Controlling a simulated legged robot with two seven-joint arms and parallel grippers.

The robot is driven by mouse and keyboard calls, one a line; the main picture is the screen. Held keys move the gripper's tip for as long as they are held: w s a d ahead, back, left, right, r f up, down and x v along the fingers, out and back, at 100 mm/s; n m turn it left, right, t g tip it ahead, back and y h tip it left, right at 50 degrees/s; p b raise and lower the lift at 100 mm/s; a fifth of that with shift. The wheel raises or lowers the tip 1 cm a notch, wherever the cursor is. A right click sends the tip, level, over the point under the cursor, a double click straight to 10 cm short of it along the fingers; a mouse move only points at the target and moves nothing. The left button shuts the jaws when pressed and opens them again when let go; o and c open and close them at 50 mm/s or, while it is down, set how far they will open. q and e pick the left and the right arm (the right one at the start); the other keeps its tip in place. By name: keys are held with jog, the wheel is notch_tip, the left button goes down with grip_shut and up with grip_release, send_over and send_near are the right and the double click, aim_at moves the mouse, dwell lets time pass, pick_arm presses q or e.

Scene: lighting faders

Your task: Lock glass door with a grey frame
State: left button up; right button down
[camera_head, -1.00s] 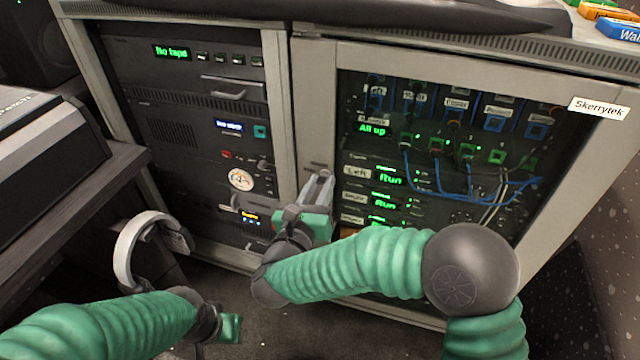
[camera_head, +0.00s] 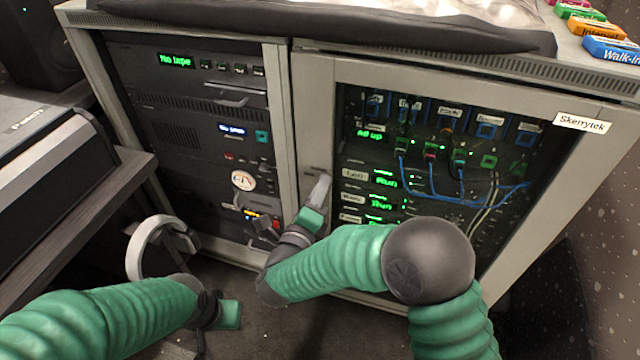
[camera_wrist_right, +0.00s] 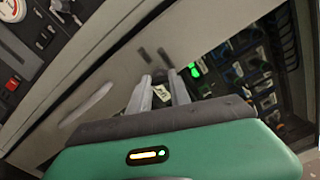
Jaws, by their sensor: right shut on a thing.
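The glass door with a grey frame (camera_head: 312,105) is on the right half of the rack cabinet and looks closed. It also shows in the wrist view (camera_wrist_right: 195,40). My right gripper (camera_head: 322,187) is at the left stile of this door, fingers pointing at the frame. In the wrist view my right gripper (camera_wrist_right: 160,85) has its fingers close together around a small pale piece (camera_wrist_right: 161,93) at the frame; the fingers hide most of it. My left gripper (camera_head: 228,314) is low at the left, away from the cabinet; its fingers cannot be made out.
The left bay holds dark rack units (camera_head: 190,125) with lit displays. Patch cables (camera_head: 455,198) show behind the glass. A white ring-shaped thing (camera_head: 142,246) is left of the cabinet, near a desk (camera_head: 130,165). Coloured labelled blocks (camera_head: 612,47) lie on the cabinet top.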

jog(key=shift+a+n+p, duration=0.2)
jog(key=shift+n+p, duration=1.15)
jog(key=shift+n, duration=0.95)
jog(key=shift+f, duration=0.1)
jog(key=shift+s, duration=0.1)
jog(key=c, duration=1.5)
grip_release()
jog(key=shift+c, duration=0.2)
jog(key=o, duration=0.3)
jog(key=shift+o, duration=0.2)
